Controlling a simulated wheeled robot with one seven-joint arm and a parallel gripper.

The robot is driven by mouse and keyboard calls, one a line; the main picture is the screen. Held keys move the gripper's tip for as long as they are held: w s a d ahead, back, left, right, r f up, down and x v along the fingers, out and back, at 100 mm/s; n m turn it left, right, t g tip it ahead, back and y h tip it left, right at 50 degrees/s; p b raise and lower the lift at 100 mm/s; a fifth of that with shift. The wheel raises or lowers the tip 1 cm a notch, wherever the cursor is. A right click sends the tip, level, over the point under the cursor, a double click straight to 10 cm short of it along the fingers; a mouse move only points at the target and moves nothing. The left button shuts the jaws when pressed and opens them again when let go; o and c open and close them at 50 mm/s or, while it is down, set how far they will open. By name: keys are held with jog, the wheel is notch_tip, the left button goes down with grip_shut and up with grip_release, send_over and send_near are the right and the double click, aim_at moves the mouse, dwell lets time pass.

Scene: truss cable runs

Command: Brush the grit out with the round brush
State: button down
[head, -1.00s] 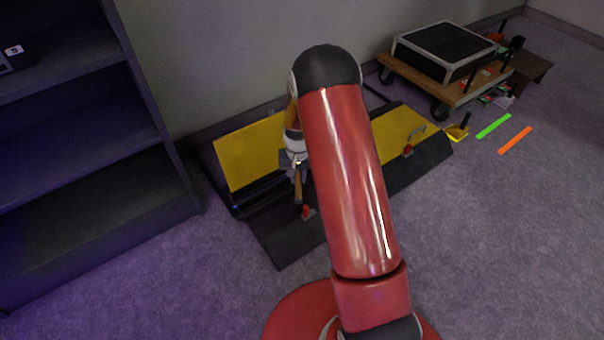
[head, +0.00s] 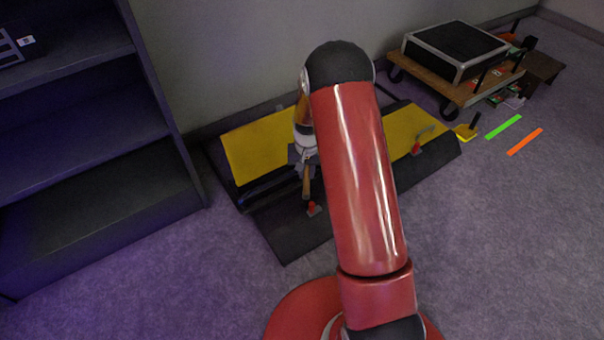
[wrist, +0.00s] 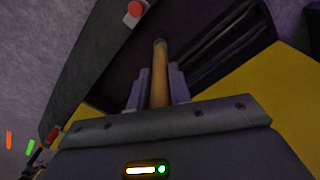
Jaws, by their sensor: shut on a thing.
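A black cable ramp with a yellow lid (head: 258,150) lies on the floor against the wall, its lid raised. Its open dark channels (wrist: 215,45) show in the wrist view. My gripper (head: 305,163) is over the ramp's left part, partly behind my red arm. It is shut on a wooden handle, which I take for the round brush (wrist: 159,75); the handle also shows in the head view (head: 306,182). The handle runs between both fingers. The bristles are hidden, and I cannot tell whether they touch a channel. No grit can be made out.
A dark shelf (head: 90,170) stands at left. A wooden dolly (head: 455,82) with a black case is at back right, near a yellow dustpan (head: 465,132) and green (head: 504,127) and orange strips (head: 525,141). Right floor is mostly clear.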

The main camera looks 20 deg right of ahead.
jog(key=w+d, duration=0.2)
jog(key=d, duration=0.5)
jog(key=shift+w, duration=0.15)
dwell(0.4)
jog(key=s+a, duration=0.3)
jog(key=a, duration=0.7)
jog(key=shift+s+a, duration=0.2)
jog(key=shift+a, duration=0.05)
dwell(0.7)
jog(key=shift+r, duration=0.1)
notch_tip(320, 180, up, 6)
jog(key=p, duration=0.3)
jog(key=shift+p, duration=0.35)
jog(key=shift+r, duration=0.1)
